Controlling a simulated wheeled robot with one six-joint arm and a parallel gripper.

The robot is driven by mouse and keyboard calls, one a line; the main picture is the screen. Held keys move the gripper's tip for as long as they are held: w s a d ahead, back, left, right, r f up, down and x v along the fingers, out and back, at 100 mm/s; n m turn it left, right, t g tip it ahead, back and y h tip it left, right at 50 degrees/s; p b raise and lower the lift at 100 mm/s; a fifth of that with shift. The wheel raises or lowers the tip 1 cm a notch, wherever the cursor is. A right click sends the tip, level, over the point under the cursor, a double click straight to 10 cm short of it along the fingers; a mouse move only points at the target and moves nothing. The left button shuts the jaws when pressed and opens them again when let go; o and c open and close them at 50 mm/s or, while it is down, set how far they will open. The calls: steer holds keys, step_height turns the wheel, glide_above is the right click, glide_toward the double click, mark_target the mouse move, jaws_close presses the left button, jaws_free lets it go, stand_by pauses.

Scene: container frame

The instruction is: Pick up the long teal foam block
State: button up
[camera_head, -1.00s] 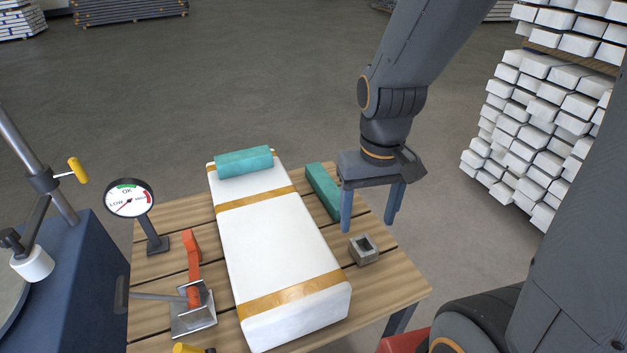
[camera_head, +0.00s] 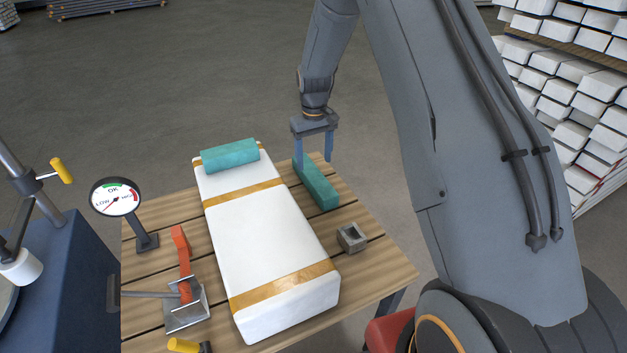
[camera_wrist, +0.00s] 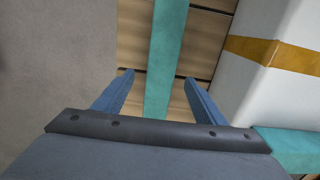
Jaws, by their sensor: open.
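The long teal foam block (camera_head: 318,186) lies on the wooden table to the right of the white wrapped package. My gripper (camera_head: 313,163) is open above the block's far end, pointing down with its two blue fingers apart. In the wrist view the block (camera_wrist: 165,60) runs between the fingers of my gripper (camera_wrist: 158,92), with a gap on each side. Whether the fingertips reach down beside the block I cannot tell. A second teal block (camera_head: 230,155) lies across the far end of the white package; its edge also shows at lower right in the wrist view (camera_wrist: 290,148).
The white package (camera_head: 262,235) with tan bands stands close to the block's left side. A small grey hollow cube (camera_head: 351,237) sits nearer on the table (camera_head: 375,265). A dial gauge (camera_head: 116,197) and an orange-handled clamp (camera_head: 184,290) stand at left.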

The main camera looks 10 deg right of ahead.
mark_target(314, 174)
steer(key=shift+s+a+f+p, duration=0.1)
steer(key=shift+f+p, duration=0.45)
steer(key=shift+f, duration=1.45)
steer(key=shift+s+f+p, duration=0.1)
steer(key=shift+f+p, duration=0.4)
steer(key=shift+f, duration=1.5)
steer(key=c, duration=1.1)
